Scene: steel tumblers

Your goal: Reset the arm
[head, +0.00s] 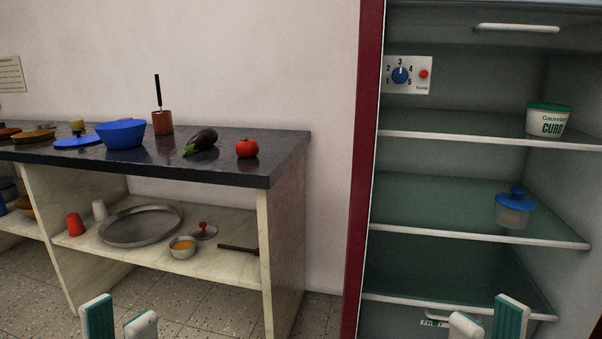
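My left gripper (119,321) shows at the bottom left of the head view, with two white fingertips spread apart and a teal pad on one. It is open, with nothing visible between the fingers. It is in front of the counter's lower shelf and the floor. My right gripper (488,322) shows at the bottom right, in front of the open fridge's lower part. Its fingers are also apart and nothing shows between them. Both arms behind the fingers are mostly out of view.
The dark counter (235,170) holds a blue bowl (123,134), an eggplant (201,141) and a tomato (247,148). Its lower shelf holds a steel plate (140,226) and cups. The fridge shelves hold a curd tub (548,120) and a blue-lidded jar (514,210). Tiled floor (215,309) is clear.

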